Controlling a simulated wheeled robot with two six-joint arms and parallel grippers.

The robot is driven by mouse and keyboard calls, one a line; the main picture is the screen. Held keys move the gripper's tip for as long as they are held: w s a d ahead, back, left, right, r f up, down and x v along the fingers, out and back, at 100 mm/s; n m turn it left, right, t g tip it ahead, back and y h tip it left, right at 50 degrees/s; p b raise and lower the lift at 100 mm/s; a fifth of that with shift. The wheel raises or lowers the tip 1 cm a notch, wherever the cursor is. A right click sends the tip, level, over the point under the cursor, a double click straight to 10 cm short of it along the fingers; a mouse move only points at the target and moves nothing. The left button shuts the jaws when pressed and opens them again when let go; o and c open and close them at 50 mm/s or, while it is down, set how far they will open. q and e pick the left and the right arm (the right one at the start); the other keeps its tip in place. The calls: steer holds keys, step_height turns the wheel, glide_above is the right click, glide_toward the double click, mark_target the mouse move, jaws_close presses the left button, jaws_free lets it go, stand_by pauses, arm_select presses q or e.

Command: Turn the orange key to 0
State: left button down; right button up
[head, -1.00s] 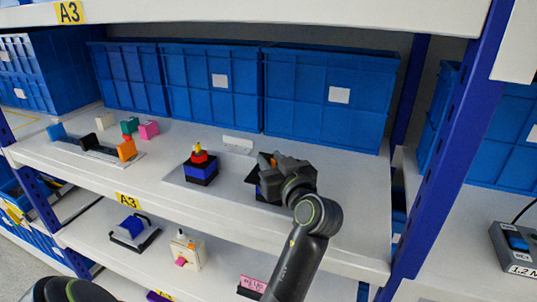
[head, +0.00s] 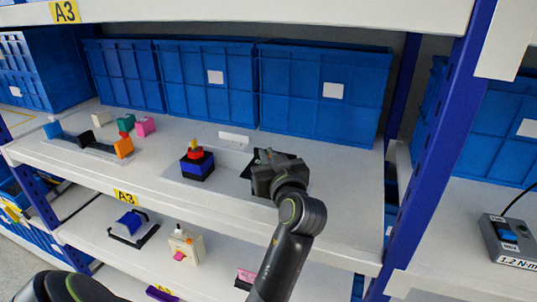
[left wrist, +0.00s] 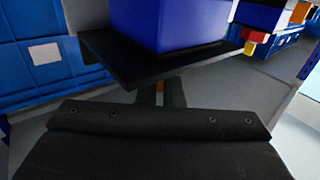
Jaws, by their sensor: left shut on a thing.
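My left gripper (head: 277,172) is over the right-hand switch on the upper shelf and hides most of it. A black part (head: 249,171) of that switch shows beside the gripper. In the left wrist view, the switch has a blue body (left wrist: 170,22) and a black plate (left wrist: 150,62). The 0 mark and the key's pointing direction are hidden. My right gripper is not in view.
A second switch (head: 197,164), blue and black with a red and yellow knob, stands just left of the gripper. Colored blocks (head: 124,148) lie further left. Blue crates (head: 318,95) line the back. A blue post (head: 425,160) rises at the right. Lower-shelf devices (head: 184,245) are below.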

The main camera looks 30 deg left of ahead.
arm_select(q)
steer(key=shift+a+r+m+t+h+p, duration=0.1)
steer(key=shift+r+m+t+h+p, duration=0.1)
steer(key=shift+m+t+h+p, duration=0.7)
steer(key=m+t+h+p, duration=0.3)
steer(key=h, duration=0.1)
steer(key=shift+f+m+t+h+p, duration=0.1)
steer(key=shift+m+t+h+p, duration=0.3)
steer(key=shift+m+h+p, duration=0.45)
steer(key=shift+m+t+h+p, duration=0.25)
steer(key=shift+m+t+h, duration=0.25)
steer(key=shift+h, duration=0.65)
steer(key=c, duration=1.6)
jaws_free()
steer(key=shift+w+f, duration=0.1)
